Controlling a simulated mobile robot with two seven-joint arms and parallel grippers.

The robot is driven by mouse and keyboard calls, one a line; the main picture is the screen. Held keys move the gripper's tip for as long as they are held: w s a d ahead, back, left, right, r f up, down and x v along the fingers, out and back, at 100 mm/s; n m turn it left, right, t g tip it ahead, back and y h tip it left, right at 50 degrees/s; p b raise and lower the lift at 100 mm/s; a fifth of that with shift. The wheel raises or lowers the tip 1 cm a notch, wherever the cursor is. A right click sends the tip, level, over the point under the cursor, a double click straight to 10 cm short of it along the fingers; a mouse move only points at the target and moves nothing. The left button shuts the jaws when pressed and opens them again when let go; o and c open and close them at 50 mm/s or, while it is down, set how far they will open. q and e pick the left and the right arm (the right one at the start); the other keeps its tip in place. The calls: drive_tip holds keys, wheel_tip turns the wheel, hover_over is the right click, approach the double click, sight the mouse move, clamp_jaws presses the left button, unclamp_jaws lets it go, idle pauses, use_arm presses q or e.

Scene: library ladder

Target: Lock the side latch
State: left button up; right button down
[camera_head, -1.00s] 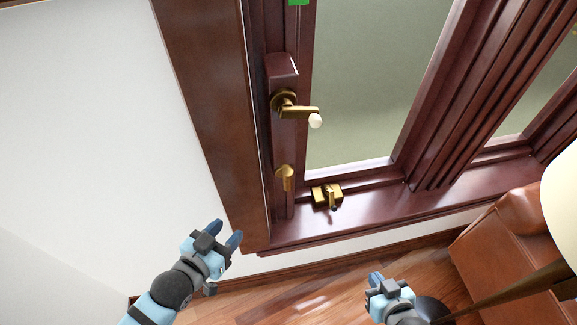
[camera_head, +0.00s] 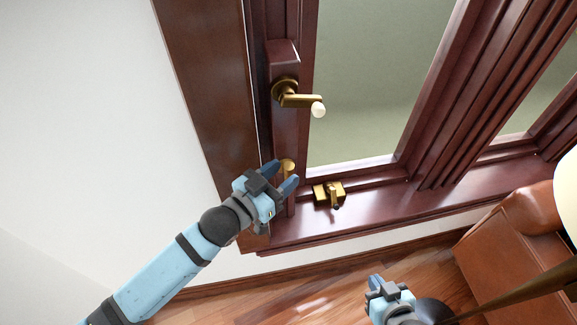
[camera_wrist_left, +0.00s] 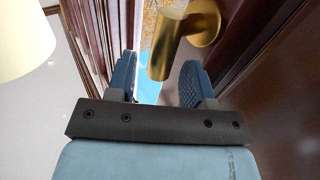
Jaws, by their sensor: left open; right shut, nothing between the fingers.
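The brass side latch (camera_head: 287,165) is on the dark wooden window frame, below the lever handle. My left gripper (camera_head: 279,177) is open at the latch and covers its lower part in the head view. In the left wrist view, the brass latch (camera_wrist_left: 172,48) reaches down between the two open fingers (camera_wrist_left: 158,78), with gaps visible on both sides of its end. My right gripper (camera_head: 377,282) is shut and empty, low in the head view and away from the window.
A brass lever handle with a pale tip (camera_head: 298,100) is above the latch. Another brass fitting (camera_head: 329,194) sits on the sill just right of my left gripper. A brown leather seat (camera_head: 500,240) is at the right.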

use_arm(q)
drive_tip(key=shift+x, duration=1.2)
